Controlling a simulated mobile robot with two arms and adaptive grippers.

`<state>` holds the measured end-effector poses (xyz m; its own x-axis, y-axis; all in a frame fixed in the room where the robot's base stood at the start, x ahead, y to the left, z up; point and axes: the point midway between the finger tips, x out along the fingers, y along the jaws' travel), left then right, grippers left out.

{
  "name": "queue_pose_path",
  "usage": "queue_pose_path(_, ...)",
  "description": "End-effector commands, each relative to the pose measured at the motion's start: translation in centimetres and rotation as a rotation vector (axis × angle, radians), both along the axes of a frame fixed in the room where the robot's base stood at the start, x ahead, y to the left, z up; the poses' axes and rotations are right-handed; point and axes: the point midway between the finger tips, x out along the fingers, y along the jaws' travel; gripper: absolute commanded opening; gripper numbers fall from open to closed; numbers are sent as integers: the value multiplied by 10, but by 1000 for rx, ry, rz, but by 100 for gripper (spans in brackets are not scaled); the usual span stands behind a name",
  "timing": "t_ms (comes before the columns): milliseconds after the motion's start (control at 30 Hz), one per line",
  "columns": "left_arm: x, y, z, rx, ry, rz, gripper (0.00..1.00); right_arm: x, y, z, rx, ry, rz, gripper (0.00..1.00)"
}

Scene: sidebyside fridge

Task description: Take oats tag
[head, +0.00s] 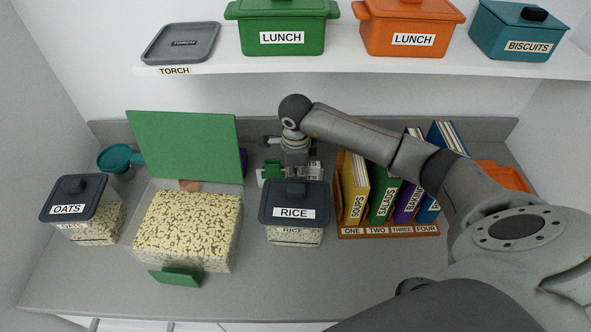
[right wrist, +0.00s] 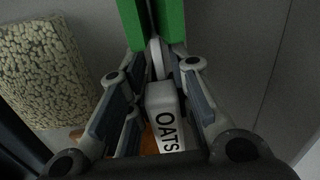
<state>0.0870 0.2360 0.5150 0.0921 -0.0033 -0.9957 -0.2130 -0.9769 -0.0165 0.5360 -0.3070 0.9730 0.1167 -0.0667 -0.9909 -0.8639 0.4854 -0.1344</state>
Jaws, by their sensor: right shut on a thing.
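The oats tag (right wrist: 168,118) is a white block with black OATS lettering, between the fingers of my right gripper (right wrist: 157,60) in the right wrist view. In the head view my right gripper (head: 295,165) points down behind the rice container, shut on the tag. A white lettered edge of the tag (head: 315,167) shows at its right, and the rest is hidden. A green piece (head: 271,168) shows just left of the gripper; green parts also show beyond the fingertips in the wrist view. The oats container (head: 72,208), with a dark lid, stands at the left. My left gripper is not in view.
The rice container (head: 294,212) stands in front of the gripper. A clear grain-filled bin (head: 188,232) has an upright green panel (head: 184,146) behind it. A wooden book rack (head: 388,231) is close on the right. A shelf (head: 350,66) with boxes runs above.

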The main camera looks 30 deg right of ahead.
Motion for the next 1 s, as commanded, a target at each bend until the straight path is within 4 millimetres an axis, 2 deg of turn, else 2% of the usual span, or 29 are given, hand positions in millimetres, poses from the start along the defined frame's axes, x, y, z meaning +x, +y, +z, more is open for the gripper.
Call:
queue_pose_path(267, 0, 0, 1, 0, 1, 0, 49, 2, -1, 4, -2, -6, 0, 0)
queue_pose_path(1000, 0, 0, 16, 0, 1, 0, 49, 3, -2, 35, -4, -11, -1, 0)
